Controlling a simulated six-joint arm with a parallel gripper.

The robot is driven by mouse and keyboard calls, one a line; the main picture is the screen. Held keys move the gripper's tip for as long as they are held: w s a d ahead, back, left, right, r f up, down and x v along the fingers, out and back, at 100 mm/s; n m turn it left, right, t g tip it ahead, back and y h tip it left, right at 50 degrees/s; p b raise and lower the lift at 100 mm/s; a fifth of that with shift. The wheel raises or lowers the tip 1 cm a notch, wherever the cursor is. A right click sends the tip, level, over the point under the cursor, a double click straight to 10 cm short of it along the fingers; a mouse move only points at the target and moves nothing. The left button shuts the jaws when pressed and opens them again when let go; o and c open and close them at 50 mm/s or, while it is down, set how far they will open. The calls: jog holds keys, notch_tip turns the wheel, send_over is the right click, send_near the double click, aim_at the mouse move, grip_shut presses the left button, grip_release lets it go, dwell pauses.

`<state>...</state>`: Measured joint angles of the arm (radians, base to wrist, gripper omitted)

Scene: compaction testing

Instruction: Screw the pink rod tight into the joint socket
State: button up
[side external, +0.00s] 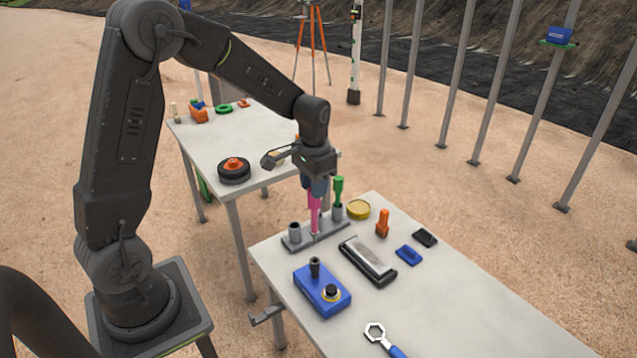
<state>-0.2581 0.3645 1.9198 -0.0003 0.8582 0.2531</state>
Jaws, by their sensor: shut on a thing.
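The pink rod (314,219) stands upright at the middle of a grey socket base (301,245) on the near table. My gripper (315,190) is above it, pointing down, with its fingers shut around the rod's upper part. The rod's lower end meets the base; how deep it sits in the socket cannot be seen. An empty-looking grey socket (294,231) stands at the left end of the base. A green rod (338,189) stands in the socket at the right end, close beside my gripper.
Near the base are a yellow round tin (358,209), an orange piece (382,223), a black-framed tray (366,269) and a blue box (322,290). A wrench (383,338) lies at the front. A second table (205,150) stands behind.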

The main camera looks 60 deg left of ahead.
aim_at(314, 204)
jog(key=shift+f, duration=5)
jog(key=m, duration=1.7)
jog(key=shift+m, duration=0.3)
jog(key=m, duration=0.5)
jog(key=shift+w, duration=0.1)
jog(key=o, duration=1.1)
